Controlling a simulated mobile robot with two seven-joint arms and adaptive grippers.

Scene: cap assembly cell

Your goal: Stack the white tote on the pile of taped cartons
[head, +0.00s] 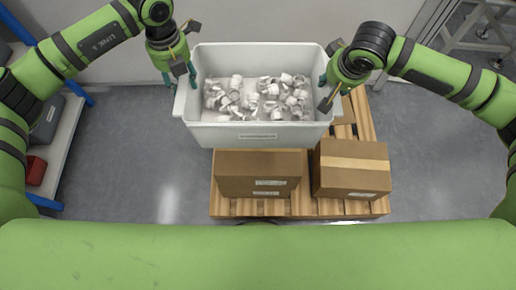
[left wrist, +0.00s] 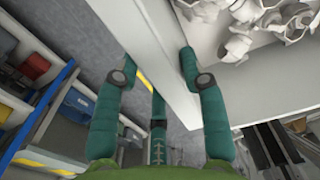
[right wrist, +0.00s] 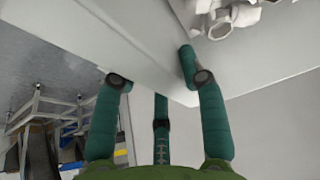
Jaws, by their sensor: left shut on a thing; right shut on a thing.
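The white tote (head: 258,132) is upright and full of small white caps (head: 258,96). It hangs over the back of the pallet, behind the front cartons in the head view. My left gripper (head: 183,80) is shut on its left wall, which runs between the fingers in the left wrist view (left wrist: 165,85). My right gripper (head: 328,88) is shut on its right wall, also seen in the right wrist view (right wrist: 140,55). A brown carton (head: 245,170) and a taped carton (head: 355,163) stand on the pallet. What lies under the tote is hidden.
The wooden pallet (head: 303,207) shows slats between and in front of the cartons. A blue-framed shelf (head: 62,150) with a red bin (head: 36,171) stands at the left. A grey metal frame (head: 480,30) is at the top right. Grey floor (head: 140,150) is clear on both sides.

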